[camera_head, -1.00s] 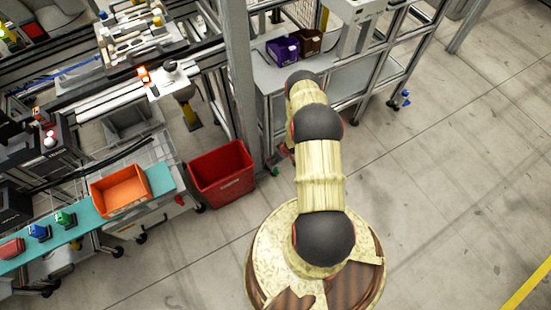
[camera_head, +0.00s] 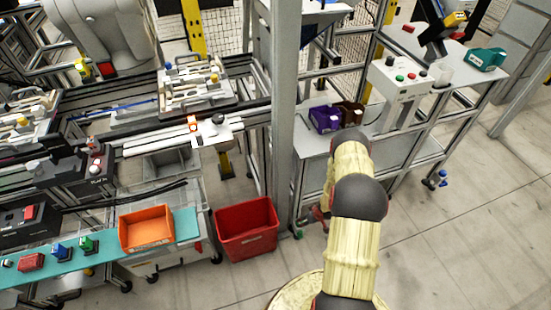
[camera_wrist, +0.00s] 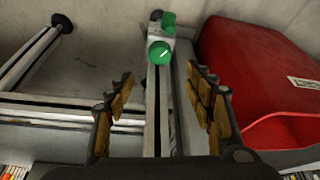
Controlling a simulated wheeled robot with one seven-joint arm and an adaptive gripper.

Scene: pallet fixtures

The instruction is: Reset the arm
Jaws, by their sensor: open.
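My gripper (camera_wrist: 163,105) shows in the wrist view with its two padded fingers spread apart and nothing between them. Beyond the fingers are a metal frame bar and a green round part (camera_wrist: 160,52). My arm stretches up from the bottom right of the head view toward the workbench frame.
A red bin (camera_head: 247,229) stands on the floor left of my arm, and also shows at the right in the wrist view (camera_wrist: 255,75). An orange tray (camera_head: 146,228) sits on a teal surface (camera_head: 188,226). A purple bin (camera_head: 325,118) is on the bench behind my arm. Open floor lies at the right.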

